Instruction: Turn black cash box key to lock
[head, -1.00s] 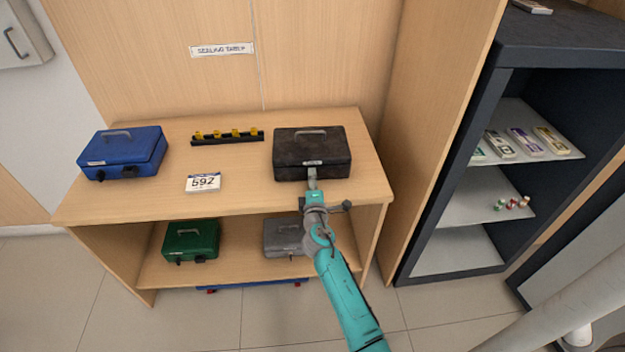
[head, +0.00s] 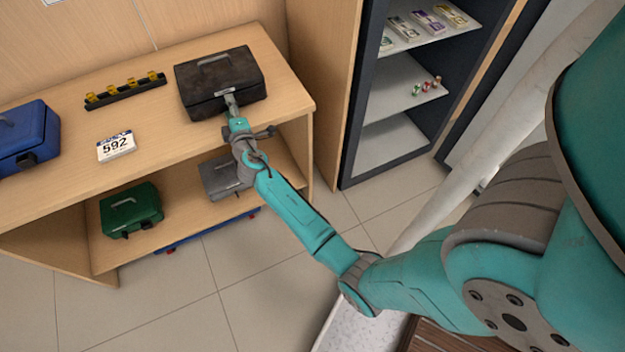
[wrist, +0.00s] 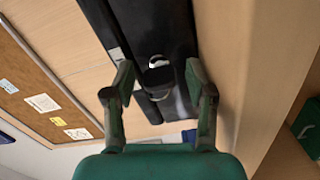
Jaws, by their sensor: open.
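The black cash box (head: 220,84) stands closed on the top of the table, near its right end, with its handle lying on the lid. In the wrist view the box front (wrist: 150,40) faces me. A dark round lock with a light curved key piece (wrist: 157,78) shows between the fingers. My gripper (wrist: 160,95) is open, with one finger on each side of the lock and key, and appears apart from them. In the head view my gripper (head: 232,108) is at the box's front face, and hides the key and lock there.
A blue cash box (head: 25,138), a number card 592 (head: 116,146) and a black rack with yellow pieces (head: 125,91) stand on the tabletop. A green box (head: 131,211) and a grey box (head: 222,178) are on the lower shelf. A dark shelf unit (head: 366,85) stands right.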

